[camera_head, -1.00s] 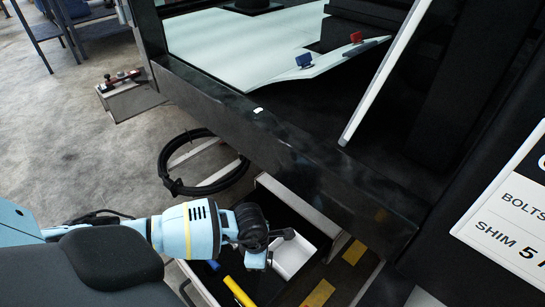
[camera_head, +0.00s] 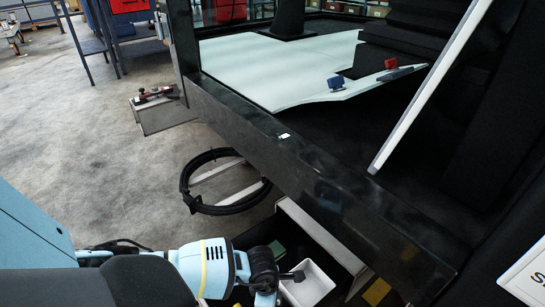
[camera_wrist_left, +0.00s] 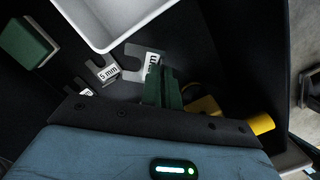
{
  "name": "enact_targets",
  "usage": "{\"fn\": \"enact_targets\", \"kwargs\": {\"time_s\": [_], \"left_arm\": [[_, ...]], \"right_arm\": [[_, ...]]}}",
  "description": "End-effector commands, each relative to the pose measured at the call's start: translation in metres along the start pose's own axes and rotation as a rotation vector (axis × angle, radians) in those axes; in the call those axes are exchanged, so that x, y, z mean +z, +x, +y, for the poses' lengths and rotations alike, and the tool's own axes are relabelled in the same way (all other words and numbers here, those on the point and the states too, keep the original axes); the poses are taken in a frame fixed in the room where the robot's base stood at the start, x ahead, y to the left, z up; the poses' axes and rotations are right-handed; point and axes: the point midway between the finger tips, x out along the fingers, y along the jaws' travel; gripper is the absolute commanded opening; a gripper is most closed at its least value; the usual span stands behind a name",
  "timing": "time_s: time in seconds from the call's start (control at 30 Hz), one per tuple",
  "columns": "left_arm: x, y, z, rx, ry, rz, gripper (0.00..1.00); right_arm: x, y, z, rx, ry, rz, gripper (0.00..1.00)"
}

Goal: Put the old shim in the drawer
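The open drawer (camera_head: 317,236) is at the bottom of the head view, below the dark cab sill. Another grey shim, labelled 5 mm (camera_wrist_left: 105,71), lies on the drawer floor. My right gripper is not in view.
A white tray (camera_head: 308,287) is in the drawer close to my gripper; it also shows in the wrist view (camera_wrist_left: 103,40). A green block (camera_wrist_left: 25,42) and yellow items (camera_wrist_left: 260,124) lie nearby. A black hose coil (camera_head: 228,207) is on the floor left of the drawer.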

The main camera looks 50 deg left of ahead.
Motion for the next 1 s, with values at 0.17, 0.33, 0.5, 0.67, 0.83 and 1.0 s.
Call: {"fn": "enact_targets", "kwargs": {"time_s": [0.17, 0.33, 0.5, 0.67, 0.83, 1.0], "left_arm": [[-0.004, 0.029, -0.001, -0.004, -0.001, 0.002, 0.00], [-0.006, 0.047, -0.001, -0.003, 0.000, 0.001, 0.00], [-0.005, 0.046, -0.001, -0.001, 0.001, 0.000, 0.00], [-0.006, 0.048, -0.001, -0.001, 0.000, 0.000, 0.00], [-0.006, 0.049, -0.001, -0.001, 0.000, 0.001, 0.15], [-0.006, 0.049, -0.001, -0.001, 0.000, 0.001, 0.25]], "right_arm": [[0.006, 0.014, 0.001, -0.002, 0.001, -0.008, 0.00], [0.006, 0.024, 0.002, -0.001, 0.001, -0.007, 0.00], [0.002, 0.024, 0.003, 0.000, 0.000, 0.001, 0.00], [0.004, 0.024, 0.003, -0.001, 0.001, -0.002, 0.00], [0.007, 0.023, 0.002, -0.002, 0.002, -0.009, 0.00], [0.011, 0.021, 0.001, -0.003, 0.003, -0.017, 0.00]]}}
